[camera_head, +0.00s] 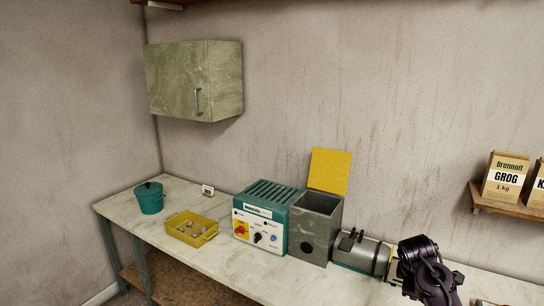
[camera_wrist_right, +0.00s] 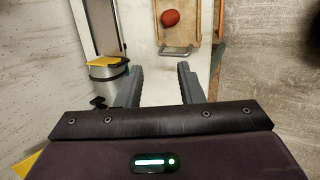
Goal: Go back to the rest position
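My right arm's dark purple wrist shows at the lower right in the head view, over the right part of the bench (camera_head: 265,286). In the right wrist view my right gripper (camera_wrist_right: 160,85) has its two fingers well apart, with nothing between them. Beyond the fingertips lies a tan tray (camera_wrist_right: 178,36) with a metal handle. A red-brown lump (camera_wrist_right: 171,18) sits in it. My left gripper is in neither view.
On the bench stand a teal pot (camera_head: 151,200), a yellow tray (camera_head: 190,238) with small lumps, a teal control box (camera_head: 276,215), a grey box (camera_head: 316,225) with a raised yellow lid and a grey cylinder machine (camera_head: 360,252). A wall cabinet (camera_head: 180,82) is shut.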

